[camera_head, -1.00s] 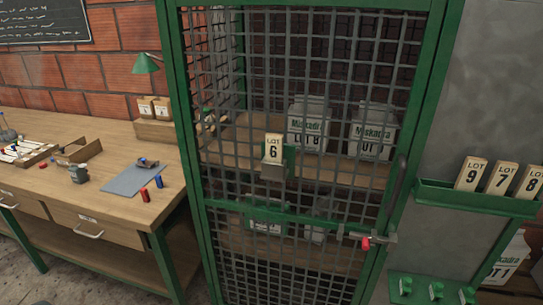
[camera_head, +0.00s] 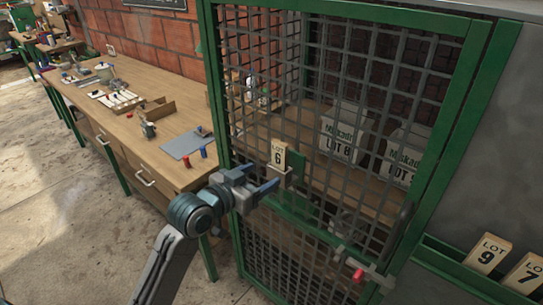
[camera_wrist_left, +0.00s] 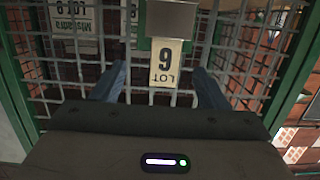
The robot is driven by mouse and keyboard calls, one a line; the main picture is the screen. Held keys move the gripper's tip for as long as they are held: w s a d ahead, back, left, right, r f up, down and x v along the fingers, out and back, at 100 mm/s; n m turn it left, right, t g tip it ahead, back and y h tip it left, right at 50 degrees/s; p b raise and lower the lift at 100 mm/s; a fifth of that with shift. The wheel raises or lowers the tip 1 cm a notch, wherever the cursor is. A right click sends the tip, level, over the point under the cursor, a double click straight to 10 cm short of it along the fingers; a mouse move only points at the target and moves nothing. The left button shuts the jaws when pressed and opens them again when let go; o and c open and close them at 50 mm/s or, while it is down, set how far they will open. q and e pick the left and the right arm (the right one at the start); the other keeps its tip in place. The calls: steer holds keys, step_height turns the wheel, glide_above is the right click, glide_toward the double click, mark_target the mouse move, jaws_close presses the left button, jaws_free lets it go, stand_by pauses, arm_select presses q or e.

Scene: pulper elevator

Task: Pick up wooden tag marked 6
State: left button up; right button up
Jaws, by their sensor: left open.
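The wooden tag marked 6 (camera_head: 278,155) stands upright in a small holder on the front of the green-framed mesh door. My left gripper (camera_head: 268,181) is open and empty, just in front of the door and a little below and left of the tag in the head view. In the left wrist view the tag (camera_wrist_left: 166,62) appears upside down, between and beyond the two blue fingers (camera_wrist_left: 160,88). The fingers do not close on it. My right gripper is out of view.
The mesh door (camera_head: 345,55) is shut, with a red-tipped latch (camera_head: 357,274) at lower right. Tags 9 (camera_head: 487,253) and 7 (camera_head: 525,272) sit on a green rail at right. A workbench (camera_head: 165,130) stands at left.

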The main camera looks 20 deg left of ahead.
mark_target(278, 159)
arm_select(q)
steer(key=w, duration=0.1)
steer(key=w+p, duration=0.1)
steer(key=w, duration=0.1)
steer(key=w+d, duration=0.1)
steer(key=shift+w+d+r, duration=0.1)
steer(key=shift+w+r, duration=0.1)
steer(key=shift+r, duration=0.15)
steer(key=shift+w+d+p, duration=0.15)
steer(key=shift+w+p, duration=0.5)
steer(key=x, duration=0.1)
steer(key=p+x, duration=0.1)
steer(key=x, duration=0.1)
steer(key=shift+w+a+f, duration=0.2)
steer(key=shift+a, duration=0.05)
steer(key=shift+w+d+f, duration=0.2)
steer(key=shift+w, duration=0.1)
steer(key=shift+s+a, duration=0.1)
steer(key=c, duration=1.1)
